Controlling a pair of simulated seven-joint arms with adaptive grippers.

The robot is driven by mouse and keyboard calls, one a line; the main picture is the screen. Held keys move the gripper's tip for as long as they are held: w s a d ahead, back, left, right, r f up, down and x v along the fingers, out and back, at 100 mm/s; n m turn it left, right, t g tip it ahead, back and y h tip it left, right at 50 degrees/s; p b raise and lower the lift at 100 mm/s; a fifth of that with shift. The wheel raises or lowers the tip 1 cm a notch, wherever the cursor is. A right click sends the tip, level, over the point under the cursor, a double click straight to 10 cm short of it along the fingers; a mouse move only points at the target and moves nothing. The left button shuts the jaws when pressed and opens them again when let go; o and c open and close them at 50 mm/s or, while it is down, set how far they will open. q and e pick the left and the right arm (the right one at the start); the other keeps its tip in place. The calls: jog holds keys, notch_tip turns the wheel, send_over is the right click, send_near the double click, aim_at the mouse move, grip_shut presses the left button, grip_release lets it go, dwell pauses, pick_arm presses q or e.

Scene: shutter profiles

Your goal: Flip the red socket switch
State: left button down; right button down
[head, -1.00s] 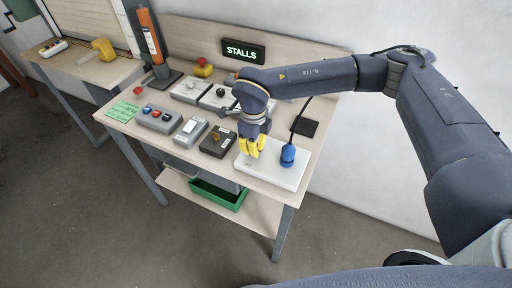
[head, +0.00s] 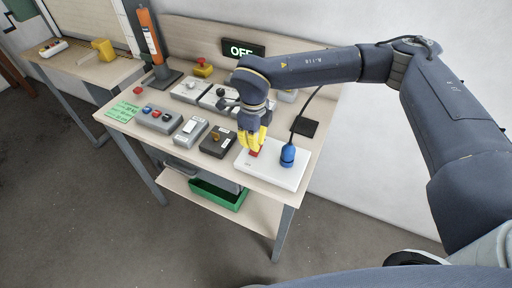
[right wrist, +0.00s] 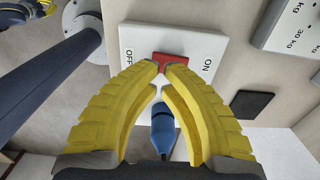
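The red socket switch (right wrist: 174,57) is a rocker on a white socket box (right wrist: 205,42), between the printed words OFF and ON. In the head view the red switch (head: 254,153) shows just under my fingertips. My right gripper (head: 256,142) has yellow fingers pointing down at the box. In the right wrist view its fingertips (right wrist: 161,68) are closed together, with only a narrow gap, at the near edge of the switch and hide part of it. I cannot tell if they touch it. Nothing is held.
A blue plug (head: 288,155) with a black cable stands in the box beside the switch. A dark switch box (head: 217,142) and other control boxes lie left of it. A green bin (head: 219,195) sits on the lower shelf.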

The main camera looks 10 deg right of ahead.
aim_at(254, 152)
jog(key=shift+r, duration=1.8)
